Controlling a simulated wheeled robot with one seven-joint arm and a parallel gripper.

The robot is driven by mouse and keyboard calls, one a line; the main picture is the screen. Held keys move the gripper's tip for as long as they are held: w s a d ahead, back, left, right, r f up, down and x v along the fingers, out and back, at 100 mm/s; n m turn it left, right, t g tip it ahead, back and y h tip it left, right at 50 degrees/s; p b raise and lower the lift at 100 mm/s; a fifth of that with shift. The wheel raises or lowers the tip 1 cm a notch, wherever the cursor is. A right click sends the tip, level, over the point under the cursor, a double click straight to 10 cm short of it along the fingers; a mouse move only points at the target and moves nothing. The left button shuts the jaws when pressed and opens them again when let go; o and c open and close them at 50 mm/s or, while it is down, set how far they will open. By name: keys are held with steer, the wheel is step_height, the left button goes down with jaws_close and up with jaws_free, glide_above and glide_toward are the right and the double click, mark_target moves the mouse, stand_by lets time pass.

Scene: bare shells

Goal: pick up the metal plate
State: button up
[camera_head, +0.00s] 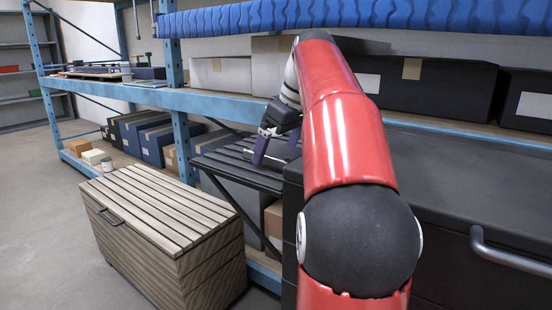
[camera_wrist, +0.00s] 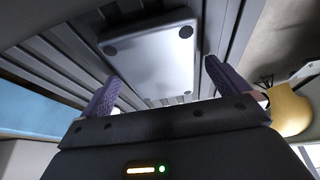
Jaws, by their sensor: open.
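The metal plate (camera_wrist: 152,60) is a silver, rounded square with dark round spots at its corners. In the wrist view it lies on a dark slatted surface, beyond and between my two fingers. In the head view a thin light edge, possibly the plate, shows near my fingers, mostly hidden by my arm. My gripper (camera_wrist: 160,85) is open, with purple fingers apart and nothing between their tips. In the head view my gripper (camera_head: 277,150) is low over the dark slatted table (camera_head: 235,168). I cannot tell whether the fingers touch the slats.
A wooden slatted chest (camera_head: 165,215) stands at the left front. Blue shelving (camera_head: 215,103) with boxes runs behind the slatted table. A dark cabinet (camera_head: 470,185) with a metal handle is at the right. Grey floor (camera_head: 40,220) is free at the far left.

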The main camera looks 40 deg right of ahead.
mark_target(278, 150)
steer(key=c, duration=1.3)
steer(key=shift+r, duration=0.15)
step_height(278, 150, up, 10)
steer(key=p, duration=0.1)
steer(key=shift+p, duration=0.4)
